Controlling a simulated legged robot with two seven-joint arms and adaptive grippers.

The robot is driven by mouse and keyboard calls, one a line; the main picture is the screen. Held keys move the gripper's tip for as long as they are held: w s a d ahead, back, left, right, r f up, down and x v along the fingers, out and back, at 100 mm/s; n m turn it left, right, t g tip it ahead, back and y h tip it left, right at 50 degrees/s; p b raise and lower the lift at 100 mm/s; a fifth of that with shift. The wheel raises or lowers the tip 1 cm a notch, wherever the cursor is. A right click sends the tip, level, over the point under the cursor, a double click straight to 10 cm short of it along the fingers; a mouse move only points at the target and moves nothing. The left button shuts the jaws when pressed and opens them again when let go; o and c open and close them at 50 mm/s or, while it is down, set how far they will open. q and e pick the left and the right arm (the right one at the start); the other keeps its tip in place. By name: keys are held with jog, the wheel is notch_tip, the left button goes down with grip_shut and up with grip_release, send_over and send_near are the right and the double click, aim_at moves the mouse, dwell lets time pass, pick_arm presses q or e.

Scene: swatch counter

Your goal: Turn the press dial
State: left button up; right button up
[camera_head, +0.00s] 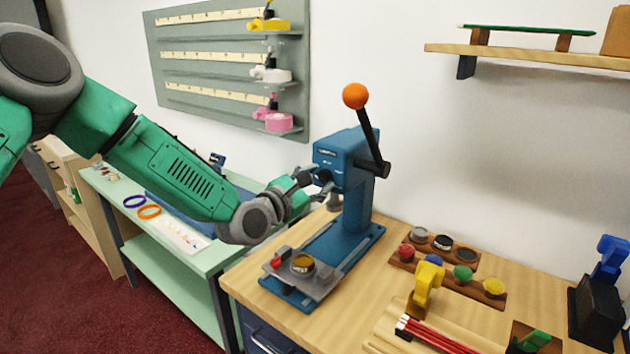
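The blue press (352,190) stands upright on the wooden counter, with a black lever ending in an orange ball (355,96). A small dark part, which looks like the dial (323,176), is on the left side of the press head. My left gripper (314,184) reaches in from the left, its fingertips right at this part. They overlap it in the picture, so I cannot tell whether they touch or grip it. My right gripper is not in view.
A sliding plate (318,284) with a brass-coloured round piece sits on the press base. Wooden holders with coloured round pieces (462,273), a yellow tool (427,287) and red sticks (440,338) lie to the right. A green table (172,271) stands left.

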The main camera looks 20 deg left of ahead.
pick_arm(q)
jog(key=shift+d+r, duration=0.1)
jog(key=shift+d, duration=0.3)
grip_shut()
jog(key=shift+s+d+r, duration=0.1)
jog(key=shift+d, duration=0.05)
jog(key=shift+a, duration=0.35)
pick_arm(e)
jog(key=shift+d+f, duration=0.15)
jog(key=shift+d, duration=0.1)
